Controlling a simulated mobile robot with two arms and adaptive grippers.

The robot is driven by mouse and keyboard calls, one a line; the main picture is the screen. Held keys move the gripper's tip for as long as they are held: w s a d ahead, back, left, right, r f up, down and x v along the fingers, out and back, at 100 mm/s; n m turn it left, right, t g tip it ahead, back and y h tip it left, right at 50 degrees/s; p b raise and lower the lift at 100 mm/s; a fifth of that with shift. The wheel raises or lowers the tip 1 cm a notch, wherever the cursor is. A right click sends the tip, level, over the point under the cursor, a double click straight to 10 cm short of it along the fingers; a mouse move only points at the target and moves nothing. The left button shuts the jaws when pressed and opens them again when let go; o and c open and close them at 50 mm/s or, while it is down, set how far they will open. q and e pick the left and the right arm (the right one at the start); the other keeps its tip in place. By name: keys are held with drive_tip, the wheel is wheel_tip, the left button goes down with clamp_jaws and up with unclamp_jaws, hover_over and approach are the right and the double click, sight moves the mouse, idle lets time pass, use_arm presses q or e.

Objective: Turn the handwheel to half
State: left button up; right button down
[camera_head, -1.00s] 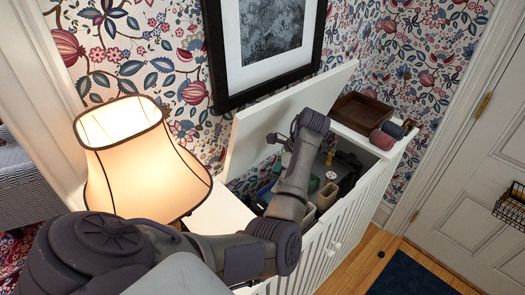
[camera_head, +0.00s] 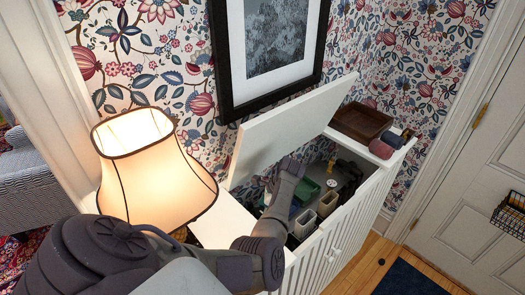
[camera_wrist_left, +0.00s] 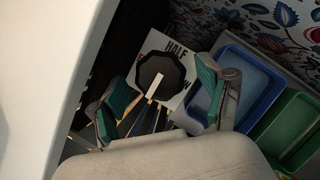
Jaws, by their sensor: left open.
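The handwheel (camera_wrist_left: 158,78) is a dark, many-sided knob with a pale bar from its middle toward its lower edge in the left wrist view. Behind it is a white dial plate (camera_wrist_left: 175,46) marked "HALF"; other lettering at its right is partly hidden. My left gripper (camera_wrist_left: 163,90) is open, its green-padded fingers on either side of the handwheel; I cannot tell whether they touch it. In the head view my left arm reaches down into the open white chest (camera_head: 335,238), and the gripper and handwheel cannot be made out there. My right gripper is not in view.
The raised lid (camera_head: 290,130) stands behind my arm. A lit lamp (camera_head: 155,175) stands at left, a wooden tray (camera_head: 361,121) at the chest's far end.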

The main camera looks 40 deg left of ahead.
use_arm(q)
drive_tip(key=c, duration=1.2)
drive_tip(key=shift+o, duration=0.2)
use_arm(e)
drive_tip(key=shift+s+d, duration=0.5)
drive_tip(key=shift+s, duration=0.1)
